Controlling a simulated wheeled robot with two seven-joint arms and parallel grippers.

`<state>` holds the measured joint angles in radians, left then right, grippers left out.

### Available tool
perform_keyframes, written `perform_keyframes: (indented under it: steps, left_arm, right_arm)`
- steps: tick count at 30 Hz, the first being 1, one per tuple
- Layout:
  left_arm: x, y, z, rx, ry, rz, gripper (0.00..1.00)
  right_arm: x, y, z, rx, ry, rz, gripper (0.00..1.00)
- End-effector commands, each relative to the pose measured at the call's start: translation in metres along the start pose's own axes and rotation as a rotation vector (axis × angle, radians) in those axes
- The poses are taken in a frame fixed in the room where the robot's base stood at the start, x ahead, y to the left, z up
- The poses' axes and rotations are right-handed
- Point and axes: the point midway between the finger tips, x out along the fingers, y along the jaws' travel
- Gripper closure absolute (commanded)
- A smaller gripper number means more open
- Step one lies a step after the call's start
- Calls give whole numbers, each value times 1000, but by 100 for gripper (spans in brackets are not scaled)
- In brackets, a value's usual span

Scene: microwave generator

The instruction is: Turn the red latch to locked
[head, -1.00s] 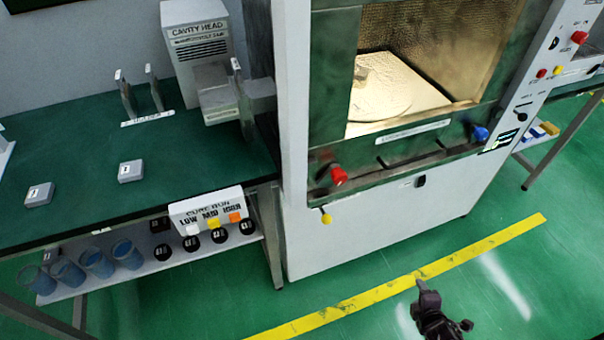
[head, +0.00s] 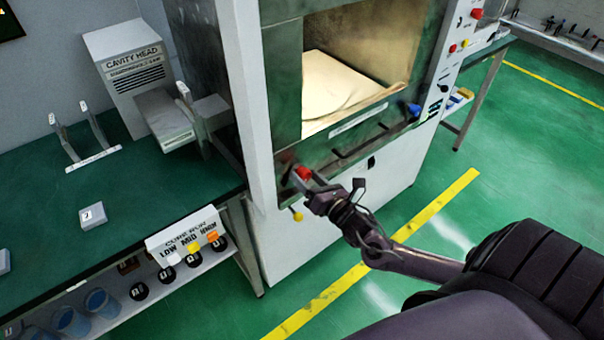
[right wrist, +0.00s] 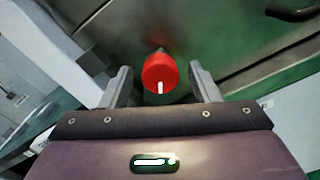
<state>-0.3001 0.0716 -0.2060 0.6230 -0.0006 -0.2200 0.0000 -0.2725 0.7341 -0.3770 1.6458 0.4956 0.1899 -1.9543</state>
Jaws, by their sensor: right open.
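The red latch (head: 303,173) is a round red knob on the lower left front of the microwave cabinet, below its chamber. In the right wrist view the red latch (right wrist: 160,74) shows a white mark pointing down in the picture. My right gripper (head: 304,182) is at the latch. In the right wrist view the right gripper (right wrist: 162,84) is open, with one finger on each side of the knob and visible gaps between. My left gripper is not in view.
A blue knob (head: 413,110) is on the right of the same front panel. A yellow knob (head: 297,216) sits just below the latch. A green bench (head: 150,205) with a cavity head unit (head: 132,70) stands to the left. The green floor at right is clear.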

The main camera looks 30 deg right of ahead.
Motion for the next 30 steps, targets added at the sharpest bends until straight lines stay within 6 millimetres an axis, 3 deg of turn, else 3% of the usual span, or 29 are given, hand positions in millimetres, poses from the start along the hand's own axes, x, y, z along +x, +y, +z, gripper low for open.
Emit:
perform_keyframes:
  steps: [6,15,24,30]
  left_arm:
    - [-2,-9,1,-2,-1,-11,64]
    - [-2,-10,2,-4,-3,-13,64]
    - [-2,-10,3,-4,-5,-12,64]
    - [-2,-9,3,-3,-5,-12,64]
  right_arm:
    - [18,0,0,1,0,-1,44]
    - [19,0,-1,2,2,-1,45]
    - [19,-1,-1,1,1,-2,85]
    - [19,-1,0,10,1,-3,87]
